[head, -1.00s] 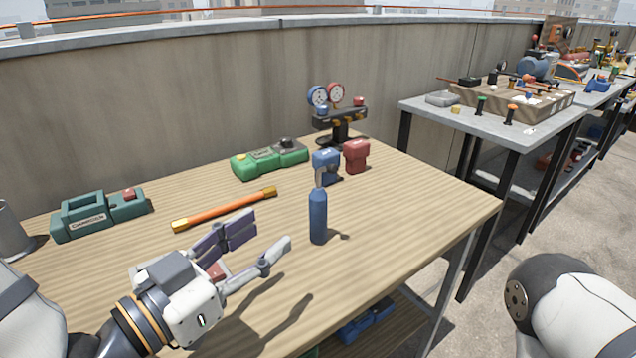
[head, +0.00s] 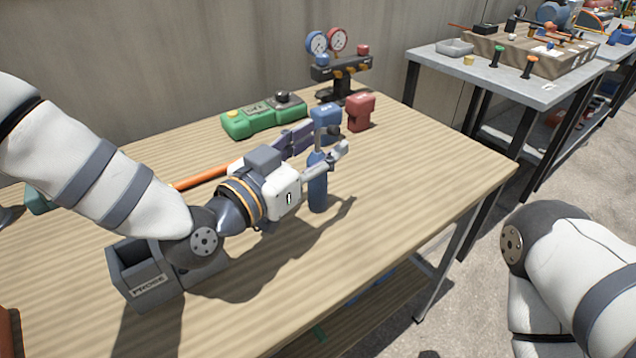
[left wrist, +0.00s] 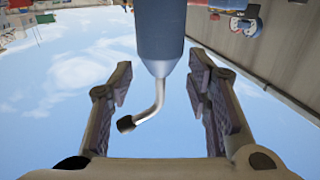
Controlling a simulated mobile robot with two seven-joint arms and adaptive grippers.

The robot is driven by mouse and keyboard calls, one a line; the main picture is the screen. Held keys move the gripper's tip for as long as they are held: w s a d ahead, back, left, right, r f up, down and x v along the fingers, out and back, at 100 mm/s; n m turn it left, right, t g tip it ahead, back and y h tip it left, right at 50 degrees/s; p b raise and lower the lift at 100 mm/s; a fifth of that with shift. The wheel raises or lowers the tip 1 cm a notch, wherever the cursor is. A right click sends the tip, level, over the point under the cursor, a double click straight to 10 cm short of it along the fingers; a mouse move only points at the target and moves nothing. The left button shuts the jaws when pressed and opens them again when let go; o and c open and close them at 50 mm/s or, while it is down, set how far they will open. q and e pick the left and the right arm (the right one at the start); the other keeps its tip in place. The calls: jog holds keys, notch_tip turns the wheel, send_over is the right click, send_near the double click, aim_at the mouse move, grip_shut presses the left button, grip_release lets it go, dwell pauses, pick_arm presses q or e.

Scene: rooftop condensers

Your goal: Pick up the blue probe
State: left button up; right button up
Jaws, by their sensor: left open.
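The blue probe (head: 318,193) stands upright on the wooden table, a blue cylinder with a thin bent metal neck and a dark tip. My left gripper (head: 322,147) is open at its upper part, and a finger hides some of the neck in the head view. In the left wrist view the probe (left wrist: 160,35) lies between the two spread fingers of my left gripper (left wrist: 160,85), with clear gaps on both sides. A grey box (head: 150,287) marked PROBE sits on the table below my left arm. My right gripper is out of view.
Close behind the probe are a blue block (head: 327,117) and a red block (head: 361,112). A green device (head: 262,117), an orange rod (head: 200,179) and a gauge stand (head: 342,70) lie farther back. The table's front right is clear.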

pick_arm(q)
grip_shut()
dwell(0.3)
